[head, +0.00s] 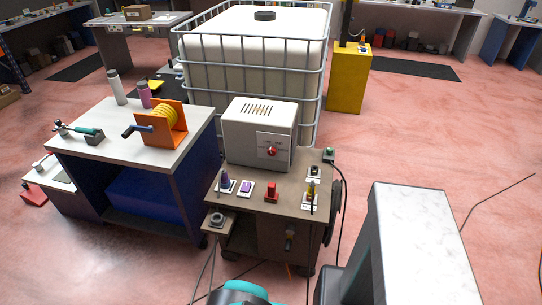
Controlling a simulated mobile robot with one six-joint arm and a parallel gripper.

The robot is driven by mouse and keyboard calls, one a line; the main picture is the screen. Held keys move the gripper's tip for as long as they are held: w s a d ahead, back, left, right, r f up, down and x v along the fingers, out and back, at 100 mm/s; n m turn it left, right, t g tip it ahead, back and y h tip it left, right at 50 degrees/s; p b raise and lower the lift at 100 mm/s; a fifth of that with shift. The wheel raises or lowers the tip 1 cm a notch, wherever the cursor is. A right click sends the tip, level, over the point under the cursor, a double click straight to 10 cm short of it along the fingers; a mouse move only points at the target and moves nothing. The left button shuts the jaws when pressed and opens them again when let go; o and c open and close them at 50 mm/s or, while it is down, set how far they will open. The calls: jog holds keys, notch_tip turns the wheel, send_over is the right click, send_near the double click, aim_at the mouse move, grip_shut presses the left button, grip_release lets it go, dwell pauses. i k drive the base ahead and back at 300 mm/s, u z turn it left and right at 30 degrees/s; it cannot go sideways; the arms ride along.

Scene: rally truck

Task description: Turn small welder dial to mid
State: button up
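A white box-shaped unit with slots on top (262,130), which looks like the small welder, stands on a brown wheeled cart in the middle of the head view. Its front has a pale panel with a round red dial (271,151). The dial is small in the picture, and I cannot tell its setting. My gripper is not in view, and nothing is seen touching the dial.
Several switches and plugs, including a red one (271,191), stand on the brown cart (257,216) before the unit. A bench (70,148) with an orange cable reel (163,123) is left. A caged white tank (255,50) stands behind. Cables hang at the cart's front.

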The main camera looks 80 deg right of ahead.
aim_at(271, 151)
jog(key=u, duration=0.25)
jog(key=k, duration=1.25)
jog(key=z, duration=0.35)
jog(key=i, duration=1)
jog(key=z, duration=0.05)
